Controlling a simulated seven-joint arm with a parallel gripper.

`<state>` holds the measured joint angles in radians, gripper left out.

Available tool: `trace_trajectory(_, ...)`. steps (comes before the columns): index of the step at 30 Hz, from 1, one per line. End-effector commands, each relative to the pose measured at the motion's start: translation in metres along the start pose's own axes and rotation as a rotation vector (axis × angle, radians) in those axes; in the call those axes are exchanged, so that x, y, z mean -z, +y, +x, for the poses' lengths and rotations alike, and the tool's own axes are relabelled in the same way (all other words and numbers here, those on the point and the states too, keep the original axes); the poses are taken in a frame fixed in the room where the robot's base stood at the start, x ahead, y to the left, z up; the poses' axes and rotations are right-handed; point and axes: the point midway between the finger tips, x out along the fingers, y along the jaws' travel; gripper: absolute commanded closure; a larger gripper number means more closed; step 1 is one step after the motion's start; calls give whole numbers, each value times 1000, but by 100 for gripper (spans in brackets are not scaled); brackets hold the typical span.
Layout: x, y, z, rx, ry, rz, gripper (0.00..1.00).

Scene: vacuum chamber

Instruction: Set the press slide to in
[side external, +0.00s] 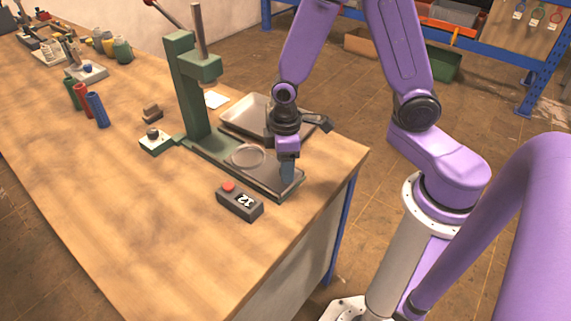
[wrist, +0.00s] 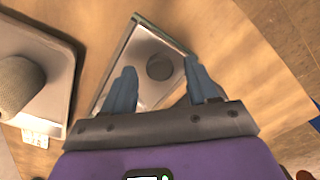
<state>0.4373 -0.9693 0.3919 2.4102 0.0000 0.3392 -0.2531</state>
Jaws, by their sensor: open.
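The green press (side external: 195,95) stands upright on the bench with its long base running toward the right front corner. The press slide (side external: 270,178) is a grey plate in that base, with a pale round ring (side external: 247,156) toward the column. In the wrist view the grey plate (wrist: 137,52) carries a dark round knob (wrist: 160,67). My gripper (side external: 287,180) points down over the outer end of the base. In the wrist view my gripper (wrist: 161,68) is open, one finger on each side of the knob. Whether the fingers touch it cannot be told.
A black box with a red button (side external: 240,201) lies in front of the base. A metal tray (side external: 240,118) lies behind it and shows in the wrist view (wrist: 62,75). A small box with a knob (side external: 156,142) stands left. The bench's right edge is close to my gripper.

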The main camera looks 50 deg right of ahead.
Motion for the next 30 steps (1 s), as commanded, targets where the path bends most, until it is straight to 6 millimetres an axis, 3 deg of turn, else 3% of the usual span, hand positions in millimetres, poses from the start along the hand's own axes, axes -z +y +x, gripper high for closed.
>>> trace_trajectory(13, 0, 0, 8, 0, 0, 0, 41)
trace_trajectory(14, 0, 0, 8, 0, 0, 0, 48)
trace_trajectory(18, 0, 0, 8, 0, 0, 0, 93)
trace_trajectory(19, 0, 0, 8, 0, 0, 0, 100)
trace_trajectory(25, 4, 3, 8, 0, 0, 0, 100)
trace_trajectory(30, 25, 24, 8, -1, 2, 3, 100)
